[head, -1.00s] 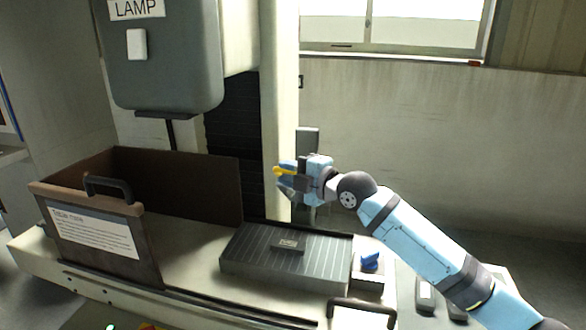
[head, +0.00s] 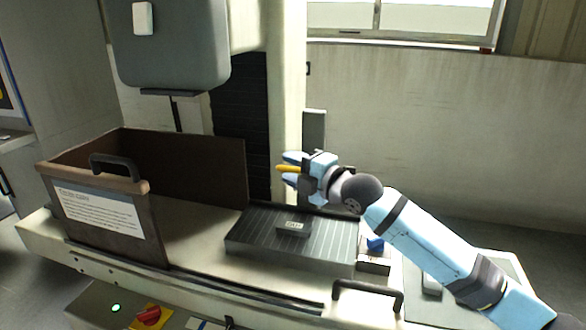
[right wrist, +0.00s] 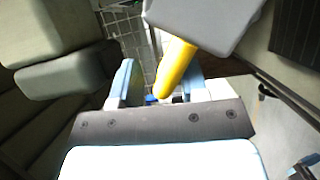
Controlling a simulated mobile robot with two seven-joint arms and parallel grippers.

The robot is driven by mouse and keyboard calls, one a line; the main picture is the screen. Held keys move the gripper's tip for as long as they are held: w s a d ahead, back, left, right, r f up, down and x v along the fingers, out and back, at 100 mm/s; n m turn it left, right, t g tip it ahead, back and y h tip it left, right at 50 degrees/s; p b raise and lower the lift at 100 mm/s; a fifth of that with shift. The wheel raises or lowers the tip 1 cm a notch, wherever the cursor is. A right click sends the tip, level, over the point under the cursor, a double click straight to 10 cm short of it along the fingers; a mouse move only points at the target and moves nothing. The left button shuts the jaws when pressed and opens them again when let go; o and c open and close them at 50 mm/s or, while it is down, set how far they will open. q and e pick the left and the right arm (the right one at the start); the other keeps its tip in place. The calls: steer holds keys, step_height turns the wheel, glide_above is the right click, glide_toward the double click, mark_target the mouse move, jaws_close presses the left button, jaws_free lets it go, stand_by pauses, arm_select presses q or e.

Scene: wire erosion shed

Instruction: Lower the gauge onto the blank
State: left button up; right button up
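The blank appears to be the small grey block (head: 292,226) lying on the dark ribbed plate (head: 262,247). My right gripper (head: 289,169) points left, above and behind the blank and clear of it. Its pale blue fingers close around a yellow rod-like piece (head: 286,168), which I take for the gauge and which sticks out past the fingertips. In the right wrist view the yellow piece (right wrist: 175,68) lies between the fingers. It meets a grey block there; I cannot tell whether the two are joined. My left gripper is not in view.
A brown-walled enclosure (head: 190,165) with a handled, labelled front panel (head: 105,215) stands left of the plate. A small block with a blue part (head: 375,245) sits to its right. The grey machine head (head: 175,50) hangs at upper left. A black handle (head: 368,287) is in front.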

steer(key=shift+s+d+f, duration=0.1)
steer(key=shift+s+d, duration=0.2)
steer(key=shift+d, duration=0.15)
steer(key=v, duration=1.2)
steer(key=shift+s+d, duration=0.2)
steer(key=shift+s, duration=0.15)
